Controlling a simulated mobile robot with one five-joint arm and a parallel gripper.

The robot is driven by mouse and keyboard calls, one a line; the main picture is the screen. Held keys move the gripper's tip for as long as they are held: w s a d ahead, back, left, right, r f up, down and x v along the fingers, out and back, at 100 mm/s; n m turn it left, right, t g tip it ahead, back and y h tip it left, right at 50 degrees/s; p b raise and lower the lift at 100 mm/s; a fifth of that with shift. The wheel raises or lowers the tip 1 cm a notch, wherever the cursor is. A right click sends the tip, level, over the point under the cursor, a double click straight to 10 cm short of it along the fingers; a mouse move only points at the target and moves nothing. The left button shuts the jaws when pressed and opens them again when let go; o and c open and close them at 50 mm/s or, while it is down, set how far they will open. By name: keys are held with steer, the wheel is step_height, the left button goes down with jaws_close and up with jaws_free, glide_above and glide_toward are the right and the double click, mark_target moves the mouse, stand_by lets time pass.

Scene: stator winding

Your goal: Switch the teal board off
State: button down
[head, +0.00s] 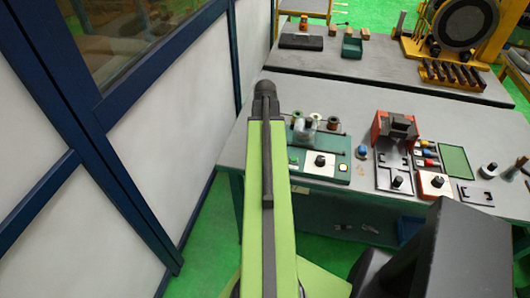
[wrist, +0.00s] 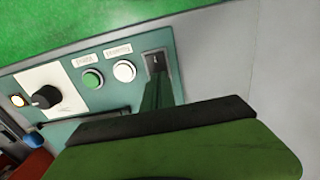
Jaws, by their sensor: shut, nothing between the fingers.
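The teal board (wrist: 108,84) lies flat at the table's edge in the wrist view; it also shows in the head view (head: 341,158), partly hidden behind my arm. It carries a black knob (wrist: 45,97) on a white plate, a lit lamp (wrist: 17,100), a green button (wrist: 92,79), a white button (wrist: 124,71) and a black switch plate (wrist: 155,62) at its right end. My gripper (wrist: 157,84) is shut and empty, its narrow tip close to the switch plate. I cannot tell whether it touches. The switch's position is unclear. In the head view the fingers are hidden.
Spools (head: 313,121) stand behind the board. A blue knob (head: 362,151) and a red-and-black fixture (head: 394,127) are to its right. A white panelled wall (head: 170,120) runs close on the left. The grey table (head: 345,92) has clear room behind the spools.

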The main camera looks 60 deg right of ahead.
steer(key=shift+f+b, duration=0.3)
steer(key=shift+f, duration=0.05)
steer(key=shift+r, duration=0.15)
step_height(320, 180, up, 7)
steer(key=p, duration=0.7)
